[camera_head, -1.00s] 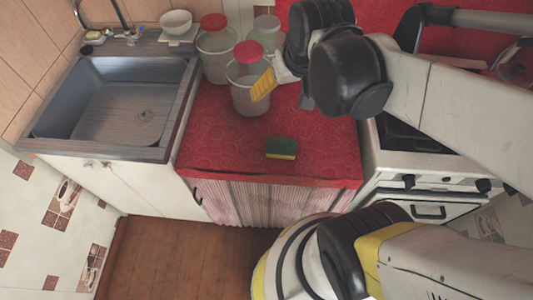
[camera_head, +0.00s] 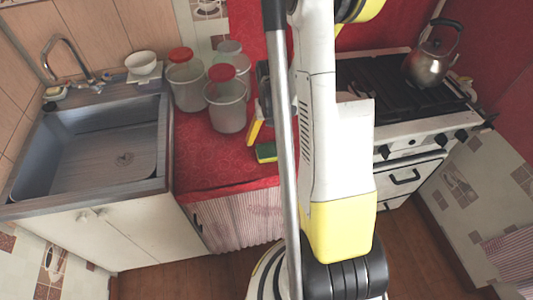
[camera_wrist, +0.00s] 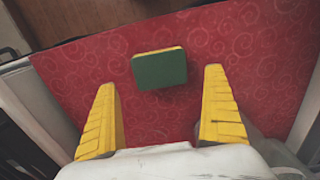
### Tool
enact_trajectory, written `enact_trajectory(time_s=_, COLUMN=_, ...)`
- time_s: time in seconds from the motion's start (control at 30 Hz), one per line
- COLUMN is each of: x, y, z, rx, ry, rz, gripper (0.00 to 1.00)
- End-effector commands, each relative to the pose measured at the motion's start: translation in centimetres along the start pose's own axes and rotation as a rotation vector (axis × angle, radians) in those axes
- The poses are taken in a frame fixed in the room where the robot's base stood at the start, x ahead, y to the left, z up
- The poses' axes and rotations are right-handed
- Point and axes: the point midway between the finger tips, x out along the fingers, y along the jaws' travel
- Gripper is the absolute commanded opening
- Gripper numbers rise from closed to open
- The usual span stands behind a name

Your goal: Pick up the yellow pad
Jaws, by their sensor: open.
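The yellow pad (camera_head: 266,152) is a sponge with a green top and yellow underside. It lies flat on the red oilcloth counter (camera_head: 215,172), near the front edge. In the wrist view the pad (camera_wrist: 160,69) shows its green face, beyond and between my fingertips. My gripper (camera_wrist: 162,82) is open, with two ribbed yellow fingers apart and nothing between them. In the head view one yellow finger (camera_head: 255,125) shows just above and left of the pad; my arm hides the rest of the gripper.
A stove (camera_head: 420,125) with a kettle (camera_head: 432,62) is at the right.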

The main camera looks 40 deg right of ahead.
Motion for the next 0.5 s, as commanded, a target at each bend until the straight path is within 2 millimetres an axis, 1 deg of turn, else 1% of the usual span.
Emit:
enact_trajectory(time_s=0.03, x=0.9, y=0.0, z=0.0, rx=-0.001, ry=0.000, rz=0.000, gripper=1.00)
enact_trajectory(time_s=0.27, x=2.4, y=0.0, z=-0.1, rx=-0.001, ry=0.001, rz=0.000, gripper=1.00)
enact_trajectory(time_s=0.5, x=6.2, y=0.1, z=-0.3, rx=-0.001, ry=0.001, rz=0.000, gripper=1.00)
